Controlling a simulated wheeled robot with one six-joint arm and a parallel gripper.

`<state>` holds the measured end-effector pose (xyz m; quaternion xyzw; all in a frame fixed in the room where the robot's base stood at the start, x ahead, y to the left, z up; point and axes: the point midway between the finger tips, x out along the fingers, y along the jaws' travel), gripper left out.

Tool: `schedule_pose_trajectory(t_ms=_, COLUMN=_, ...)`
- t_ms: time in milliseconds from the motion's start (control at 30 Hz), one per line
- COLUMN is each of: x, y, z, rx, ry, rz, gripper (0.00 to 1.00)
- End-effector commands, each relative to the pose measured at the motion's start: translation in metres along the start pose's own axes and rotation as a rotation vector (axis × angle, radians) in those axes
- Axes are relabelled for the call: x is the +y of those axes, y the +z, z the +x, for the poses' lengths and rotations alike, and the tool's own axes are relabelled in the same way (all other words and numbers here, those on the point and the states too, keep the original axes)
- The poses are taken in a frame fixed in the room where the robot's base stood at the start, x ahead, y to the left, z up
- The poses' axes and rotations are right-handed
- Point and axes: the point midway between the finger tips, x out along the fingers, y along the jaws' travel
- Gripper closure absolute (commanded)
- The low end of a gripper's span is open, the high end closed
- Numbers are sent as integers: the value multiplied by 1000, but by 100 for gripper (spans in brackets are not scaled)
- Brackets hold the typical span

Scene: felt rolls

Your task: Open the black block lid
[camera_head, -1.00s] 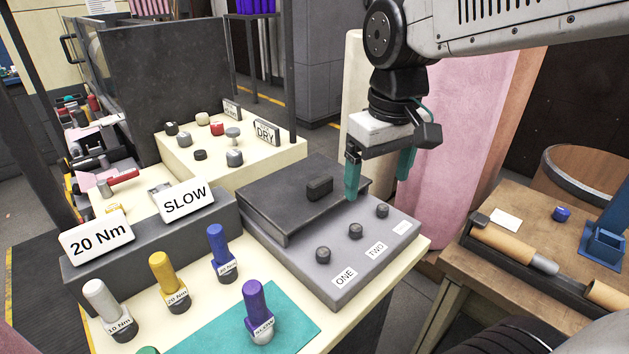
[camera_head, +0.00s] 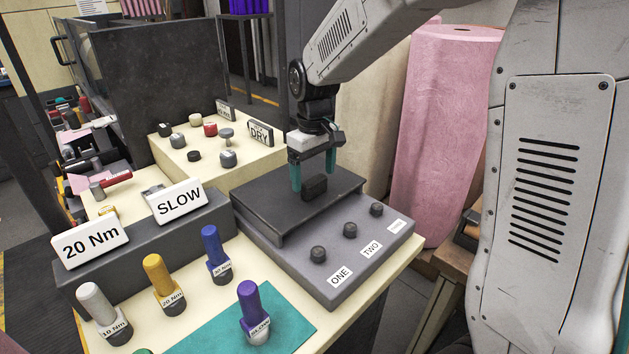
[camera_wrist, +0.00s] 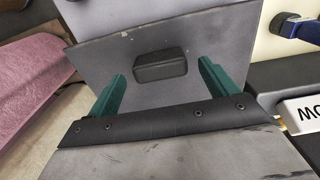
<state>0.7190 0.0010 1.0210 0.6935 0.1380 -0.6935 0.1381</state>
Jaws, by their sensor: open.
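The black block lid (camera_head: 270,212) lies flat and closed on the back part of the grey block (camera_head: 335,265). Its small black handle (camera_head: 314,187) stands up from its top, and it also shows in the wrist view (camera_wrist: 160,65). My gripper (camera_head: 312,180) is over the lid at the handle, its green fingers open. In the wrist view my fingers (camera_wrist: 162,82) stand on either side of the handle, with a gap to it on both sides. How far the fingertips are above the lid is hard to tell.
Several black knobs (camera_head: 349,230) and the ONE and TWO labels sit in front of the lid. Coloured tools (camera_head: 212,255) stand at the front left. The SLOW sign (camera_head: 180,199) is left of the lid. A pink felt roll (camera_head: 445,130) stands behind right.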

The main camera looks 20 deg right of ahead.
Motion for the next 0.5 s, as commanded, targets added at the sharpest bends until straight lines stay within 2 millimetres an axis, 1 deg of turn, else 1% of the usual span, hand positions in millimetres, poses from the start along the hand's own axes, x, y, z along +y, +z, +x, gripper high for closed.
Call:
schedule_pose_trajectory(t_ms=33, x=0, y=1, z=8, rx=-4, ry=-1, rz=0, gripper=15)
schedule_pose_trajectory(t_ms=200, x=0, y=0, z=24, rx=-1, ry=0, rz=1, gripper=15)
schedule_pose_trajectory(t_ms=300, x=0, y=0, z=27, rx=-1, ry=0, rz=1, gripper=15)
schedule_pose_trajectory(t_ms=500, x=0, y=0, z=27, rx=0, ry=0, rz=1, gripper=15)
